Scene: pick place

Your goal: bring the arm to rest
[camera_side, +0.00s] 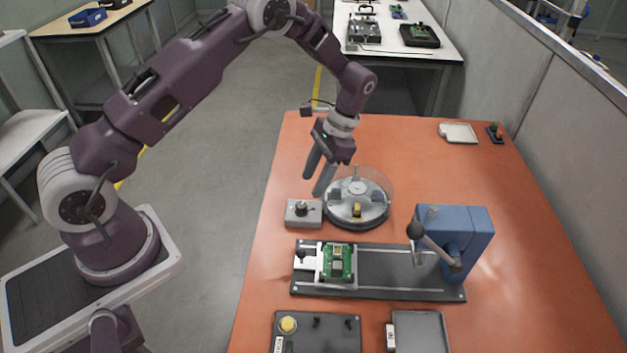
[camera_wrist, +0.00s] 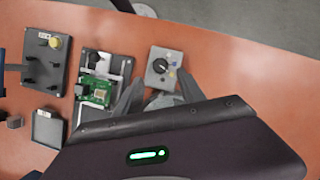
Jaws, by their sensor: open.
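My gripper (camera_side: 318,180) hangs from the arm above the orange table, with its two fingers apart and nothing between them. In the side view it is just left of the round turntable with a clear cover (camera_side: 372,215) and above the small grey knob box (camera_side: 296,219). In the wrist view my gripper's fingers (camera_wrist: 152,100) point toward the same knob box (camera_wrist: 152,78). A green circuit board (camera_side: 337,262) sits in the fixture on the dark base plate (camera_side: 385,287); it also shows in the wrist view (camera_wrist: 91,91).
A blue press with a lever (camera_side: 475,228) stands at the right end of the base plate. A pale tray (camera_side: 459,133) lies at the far right. The table's right side is clear.

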